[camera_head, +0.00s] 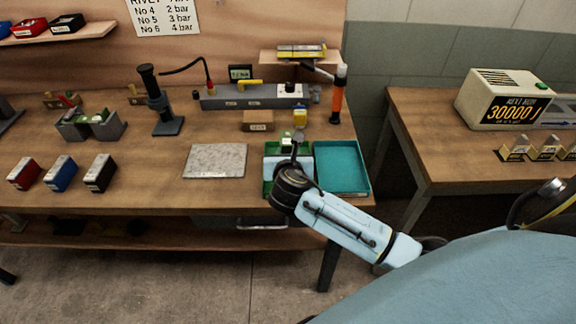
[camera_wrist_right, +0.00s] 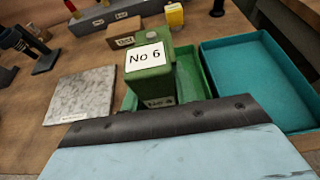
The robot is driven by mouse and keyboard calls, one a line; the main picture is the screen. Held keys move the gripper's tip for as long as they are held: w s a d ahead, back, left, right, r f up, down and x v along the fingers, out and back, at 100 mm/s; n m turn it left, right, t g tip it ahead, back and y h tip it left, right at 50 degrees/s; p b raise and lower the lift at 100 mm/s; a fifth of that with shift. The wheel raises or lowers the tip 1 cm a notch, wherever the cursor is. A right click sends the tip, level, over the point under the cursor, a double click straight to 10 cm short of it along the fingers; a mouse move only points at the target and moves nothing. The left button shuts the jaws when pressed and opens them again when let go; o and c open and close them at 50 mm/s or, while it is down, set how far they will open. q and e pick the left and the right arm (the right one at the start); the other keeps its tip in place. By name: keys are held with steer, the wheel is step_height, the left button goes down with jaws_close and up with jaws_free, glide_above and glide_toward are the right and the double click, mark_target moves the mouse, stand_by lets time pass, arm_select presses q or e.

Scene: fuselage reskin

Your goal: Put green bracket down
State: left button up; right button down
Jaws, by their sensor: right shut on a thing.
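In the head view the green tray (camera_head: 268,185) is partly covered by my right arm. My right gripper (camera_head: 293,158) reaches down over this tray, shut on the green bracket. Its fingertips are mostly hidden by the wrist. My left gripper is not in view.
A teal tray (camera_head: 341,168) beside the green one is empty. A grey speckled slab (camera_head: 216,160) lies to the left. A cardboard-brown box (camera_head: 258,120) and a grey fixture bar (camera_head: 250,97) stand behind. Red, blue and black boxes (camera_head: 61,174) stand farther left.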

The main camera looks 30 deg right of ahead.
steer(key=shift+f+b, duration=0.45)
steer(key=shift+f, duration=1.55)
steer(key=shift+r, duration=0.1)
steer(key=c, duration=1.1)
jaws_free()
steer(key=shift+f, duration=0.2)
steer(key=shift+s+a+r, duration=0.1)
steer(key=shift+s+r, duration=0.05)
steer(key=shift+r, duration=0.05)
steer(key=p+v, duration=0.1)
steer(key=v, duration=1)
steer(key=shift+s+a+r+p, duration=0.15)
steer(key=shift+s+p, duration=0.15)
steer(key=shift+s, duration=0.05)
